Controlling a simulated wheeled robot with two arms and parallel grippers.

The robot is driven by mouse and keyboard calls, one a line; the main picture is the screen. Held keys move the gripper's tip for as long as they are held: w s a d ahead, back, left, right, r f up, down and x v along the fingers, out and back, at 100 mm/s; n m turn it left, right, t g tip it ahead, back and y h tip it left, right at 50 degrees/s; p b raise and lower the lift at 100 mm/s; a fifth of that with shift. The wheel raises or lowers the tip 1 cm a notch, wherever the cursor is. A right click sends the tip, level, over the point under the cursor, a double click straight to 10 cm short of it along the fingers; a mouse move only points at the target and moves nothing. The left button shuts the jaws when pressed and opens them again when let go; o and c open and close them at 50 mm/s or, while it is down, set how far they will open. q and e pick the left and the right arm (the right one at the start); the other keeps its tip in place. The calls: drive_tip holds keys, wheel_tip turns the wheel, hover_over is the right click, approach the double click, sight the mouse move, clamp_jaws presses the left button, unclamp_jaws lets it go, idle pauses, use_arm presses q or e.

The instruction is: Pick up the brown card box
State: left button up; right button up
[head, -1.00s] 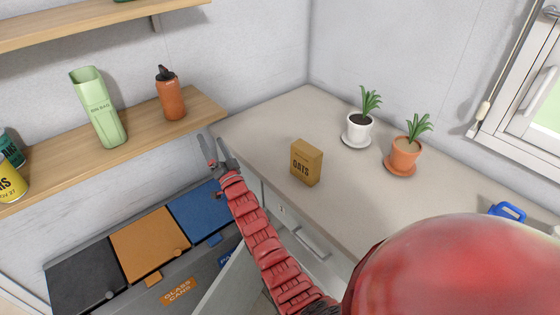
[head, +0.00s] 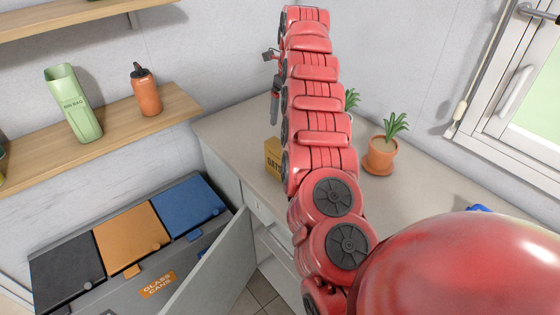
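The brown card box (head: 272,155), printed OATS, stands upright on the grey counter (head: 228,130). My red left arm crosses in front of it and hides its right part. My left gripper (head: 274,100) is raised above and beyond the box in the picture, apart from it. Only a dark finger part shows beside the arm, so its opening is hidden. My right gripper is not in view.
A terracotta potted plant (head: 381,152) stands right of the arm; another plant (head: 352,98) is mostly hidden behind it. An open cabinet door (head: 215,270) juts out below the counter. A wooden shelf (head: 110,128) holds a green container (head: 75,108) and an orange bottle (head: 146,92).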

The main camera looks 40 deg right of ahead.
sight(281, 146)
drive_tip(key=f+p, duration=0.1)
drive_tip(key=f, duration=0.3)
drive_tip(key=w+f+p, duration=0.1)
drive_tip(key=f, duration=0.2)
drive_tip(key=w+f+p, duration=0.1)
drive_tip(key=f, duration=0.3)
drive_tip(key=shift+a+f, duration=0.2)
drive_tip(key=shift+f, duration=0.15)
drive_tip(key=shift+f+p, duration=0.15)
drive_tip(key=shift+p, duration=0.25)
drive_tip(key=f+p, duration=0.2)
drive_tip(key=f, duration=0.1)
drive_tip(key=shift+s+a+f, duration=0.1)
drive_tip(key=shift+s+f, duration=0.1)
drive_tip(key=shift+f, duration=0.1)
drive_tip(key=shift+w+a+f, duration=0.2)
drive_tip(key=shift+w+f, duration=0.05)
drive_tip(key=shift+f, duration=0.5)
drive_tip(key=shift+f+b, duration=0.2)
drive_tip(key=shift+b, duration=0.25)
